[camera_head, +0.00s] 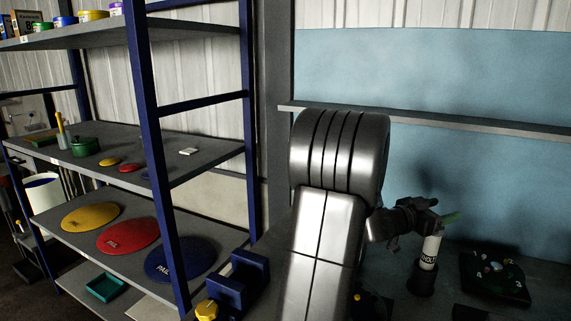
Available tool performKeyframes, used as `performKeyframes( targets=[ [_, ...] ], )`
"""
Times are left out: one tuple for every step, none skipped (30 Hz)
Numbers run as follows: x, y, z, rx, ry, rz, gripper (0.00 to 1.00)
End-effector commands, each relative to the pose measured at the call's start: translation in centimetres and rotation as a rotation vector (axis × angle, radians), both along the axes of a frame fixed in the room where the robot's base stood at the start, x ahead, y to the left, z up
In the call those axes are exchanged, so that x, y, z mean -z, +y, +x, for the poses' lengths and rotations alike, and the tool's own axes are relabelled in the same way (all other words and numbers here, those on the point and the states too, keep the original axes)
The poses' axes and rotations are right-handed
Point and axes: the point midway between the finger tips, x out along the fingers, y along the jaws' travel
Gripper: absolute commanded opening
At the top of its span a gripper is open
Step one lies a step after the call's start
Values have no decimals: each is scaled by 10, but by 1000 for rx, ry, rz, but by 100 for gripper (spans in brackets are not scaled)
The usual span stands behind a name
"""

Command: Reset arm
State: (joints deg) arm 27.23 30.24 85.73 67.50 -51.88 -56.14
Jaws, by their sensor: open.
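My arm, a large silver segmented link, fills the middle of the view. My gripper (437,213) is at its right end, dark and small in the picture, with its jaws open. It is just above a white cylinder with dark lettering (430,252), which stands upright in a dark round base (422,281). I cannot tell whether the jaws touch the cylinder or the green piece.
A blue-framed shelf rack (155,150) stands at left, with a green pot (85,147) and yellow, red and blue discs (128,235). A blue block with a yellow knob (237,280) is left of my arm. A dark board (495,277) lies at right. A ledge (480,132) crosses the blue wall.

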Motion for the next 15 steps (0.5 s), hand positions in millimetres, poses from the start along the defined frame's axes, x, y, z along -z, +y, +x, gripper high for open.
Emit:
performKeyframes(
  targets=[
    [6,0,0,0,2,1,60],
    [9,0,0,0,3,1,60],
    [14,0,0,0,4,1,60],
    [19,0,0,0,5,2,60],
    [24,0,0,-1,5,3,60],
    [32,0,1,-1,6,2,60],
    [38,0,0,-1,7,2,60],
    [44,1,0,-1,7,3,60],
    [52,1,0,-2,7,3,60],
    [57,1,0,-2,6,2,60],
    [63,1,0,-1,7,2,60],
    [70,1,0,-1,6,2,60],
    [75,1,0,-1,7,3,60],
    [80,1,0,-1,7,3,60],
    [87,1,0,-1,6,2,60]
  ],
)
